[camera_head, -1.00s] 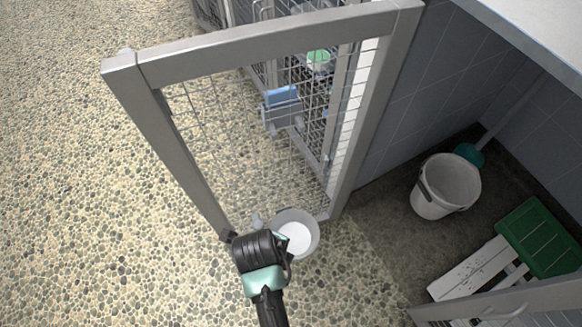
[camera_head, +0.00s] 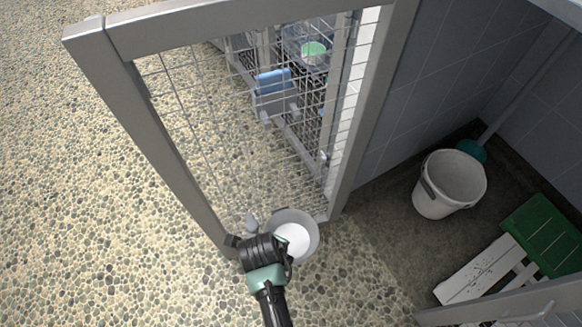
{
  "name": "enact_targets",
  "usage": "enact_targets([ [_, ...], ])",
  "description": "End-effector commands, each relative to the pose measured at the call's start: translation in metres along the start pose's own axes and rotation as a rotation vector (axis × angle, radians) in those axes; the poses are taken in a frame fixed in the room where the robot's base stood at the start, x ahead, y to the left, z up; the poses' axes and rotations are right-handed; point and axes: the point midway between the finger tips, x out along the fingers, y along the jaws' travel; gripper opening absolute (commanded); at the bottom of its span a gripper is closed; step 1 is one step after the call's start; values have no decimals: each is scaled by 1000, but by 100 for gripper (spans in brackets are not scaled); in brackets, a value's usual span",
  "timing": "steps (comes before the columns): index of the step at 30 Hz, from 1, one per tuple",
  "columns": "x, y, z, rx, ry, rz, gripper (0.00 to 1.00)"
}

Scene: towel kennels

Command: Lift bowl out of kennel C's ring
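A round grey metal bowl (camera_head: 308,227) with a white inside sits low at the bottom of the open wire-mesh kennel door (camera_head: 173,158). My gripper (camera_head: 283,240) is at the bowl's left side, seen from above and behind. The gripper body hides its fingertips and the bowl's left edge, so I cannot tell whether the fingers close on the rim. The ring under the bowl is hidden from this view.
A white bucket (camera_head: 437,200) stands on the dark kennel floor at right, near a teal brush head (camera_head: 471,150). A green slatted piece (camera_head: 546,235) and a white slatted piece (camera_head: 478,270) lie at lower right. The pebbled floor at left (camera_head: 75,220) is clear.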

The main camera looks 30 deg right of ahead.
Motion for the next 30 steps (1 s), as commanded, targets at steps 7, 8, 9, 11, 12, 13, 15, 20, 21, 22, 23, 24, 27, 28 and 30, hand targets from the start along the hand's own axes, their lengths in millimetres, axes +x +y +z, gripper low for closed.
enact_targets([
  [7, -1, 0, 0, -1, 0, 0, 10],
  [8, -1, 0, 0, -1, 0, 0, 4],
  [9, -1, 0, 0, -1, 0, 0, 0],
  [11, -1, 0, 0, -1, 0, 0, 0],
  [12, -1, 0, 0, -1, 0, 0, 0],
  [13, -1, 0, 0, -1, 0, 0, 0],
  [15, -1, 0, 0, -1, 0, 0, 0],
  [20, -1, 0, 0, -1, 0, 0, 0],
  [21, -1, 0, 0, -1, 0, 1, 0],
  [22, -1, 0, 0, -1, 0, 1, 0],
  [23, -1, 0, 0, -1, 1, 1, 0],
  [24, -1, 0, 0, -1, 1, 1, 0],
  [27, -1, 0, 0, -1, 1, 2, 0],
  [28, -1, 1, 0, -1, 1, 2, 0],
  [30, -1, 1, 0, -1, 1, 2, 0],
])
